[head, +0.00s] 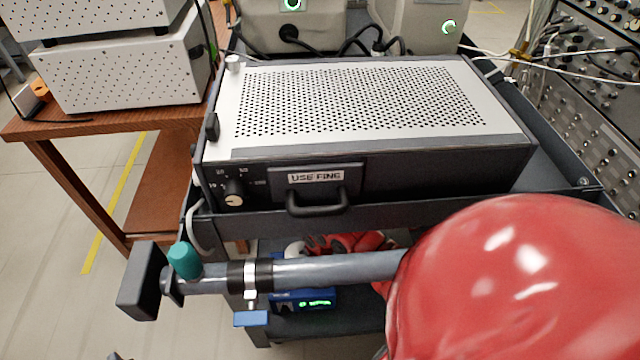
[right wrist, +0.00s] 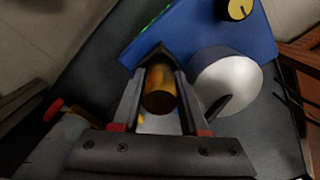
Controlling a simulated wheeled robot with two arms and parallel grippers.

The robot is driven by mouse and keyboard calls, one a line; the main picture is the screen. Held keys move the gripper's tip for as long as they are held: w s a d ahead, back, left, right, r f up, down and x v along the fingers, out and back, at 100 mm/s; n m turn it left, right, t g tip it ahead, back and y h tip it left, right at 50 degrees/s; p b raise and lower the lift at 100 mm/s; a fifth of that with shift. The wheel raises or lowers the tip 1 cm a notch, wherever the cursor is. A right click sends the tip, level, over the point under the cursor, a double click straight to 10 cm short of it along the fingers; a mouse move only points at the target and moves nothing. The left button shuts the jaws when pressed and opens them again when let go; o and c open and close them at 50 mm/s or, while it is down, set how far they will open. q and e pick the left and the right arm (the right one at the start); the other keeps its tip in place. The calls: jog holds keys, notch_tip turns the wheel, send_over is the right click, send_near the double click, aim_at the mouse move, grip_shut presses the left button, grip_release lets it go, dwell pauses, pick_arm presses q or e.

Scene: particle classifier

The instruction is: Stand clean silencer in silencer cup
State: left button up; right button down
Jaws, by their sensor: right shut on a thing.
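In the right wrist view my right gripper (right wrist: 160,76) is shut on a brass-coloured cylinder (right wrist: 160,96), which looks like the silencer. Its round end faces the camera. A white rounded body (right wrist: 228,82) stands just right of the fingers, beside a blue box (right wrist: 205,35). I cannot make out a silencer cup for certain. In the head view the right gripper and the silencer are hidden, low under the cart's top. My left gripper is not in view.
A metal tube with a teal knob (head: 185,260) runs across the cart's front. The blue box (head: 320,294) with a green display sits on the lower shelf. A wooden table (head: 60,133) stands left.

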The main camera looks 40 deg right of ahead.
jog(key=shift+f, duration=0.15)
jog(key=c, duration=0.7)
grip_release()
notch_tip(320, 180, up, 8)
jog(key=p, duration=0.2)
jog(key=shift+f+p, duration=0.1)
jog(key=shift+p, duration=0.3)
